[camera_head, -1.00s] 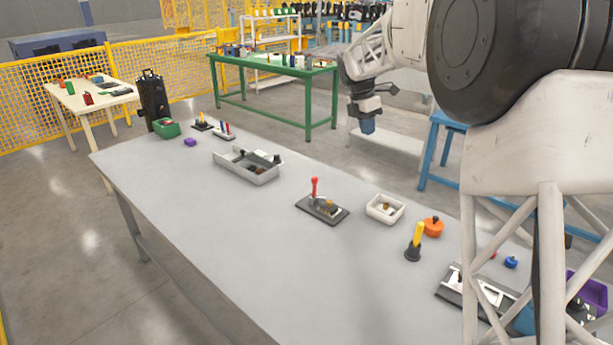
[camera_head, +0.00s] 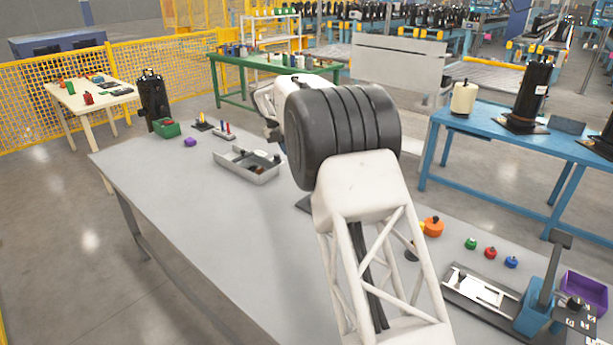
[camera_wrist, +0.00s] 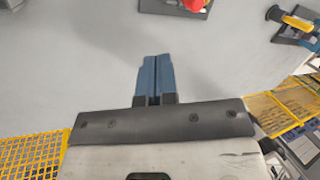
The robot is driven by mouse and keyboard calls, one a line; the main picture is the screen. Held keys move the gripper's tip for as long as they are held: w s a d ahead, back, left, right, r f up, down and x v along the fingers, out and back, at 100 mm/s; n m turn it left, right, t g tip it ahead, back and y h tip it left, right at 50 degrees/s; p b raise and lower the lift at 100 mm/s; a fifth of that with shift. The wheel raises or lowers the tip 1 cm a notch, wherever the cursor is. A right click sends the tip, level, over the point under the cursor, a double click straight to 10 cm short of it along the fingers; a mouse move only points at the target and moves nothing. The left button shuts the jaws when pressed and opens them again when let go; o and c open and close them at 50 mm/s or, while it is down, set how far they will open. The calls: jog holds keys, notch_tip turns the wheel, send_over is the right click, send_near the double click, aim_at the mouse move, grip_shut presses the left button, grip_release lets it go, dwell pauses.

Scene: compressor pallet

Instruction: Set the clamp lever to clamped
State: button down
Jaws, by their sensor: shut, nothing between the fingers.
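My gripper shows in the wrist view (camera_wrist: 158,62), with its two blue fingers shut together and nothing between them. They are apart from a red-topped part (camera_wrist: 193,5) on a dark plate, which is cut off by the top edge. This may be the red-handled lever, but I cannot tell its setting. In the head view my arm hides that lever; only a dark edge of its base (camera_head: 304,204) shows. My gripper is also hidden there. A yellow-handled piece with a dark round end (camera_wrist: 296,22) is at the upper right of the wrist view.
The grey table (camera_head: 200,230) has clear room at its front left. A grey tray (camera_head: 247,172) stands beyond. An orange knob (camera_head: 433,227), a blue lever fixture (camera_head: 540,305) and a purple bin (camera_head: 584,291) are on the right.

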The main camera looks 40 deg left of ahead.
jog(key=shift+s+a+f, duration=0.15)
jog(key=shift+a, duration=0.15)
jog(key=shift+d+f, duration=0.1)
jog(key=shift+f, duration=0.05)
jog(key=w+d+f, duration=0.3)
jog(key=d+f, duration=0.3)
jog(key=f, duration=0.3)
jog(key=shift+w+d+f, duration=0.15)
jog(key=shift+w+d, duration=0.1)
dwell(0.3)
jog(key=shift+d, duration=0.15)
dwell(0.4)
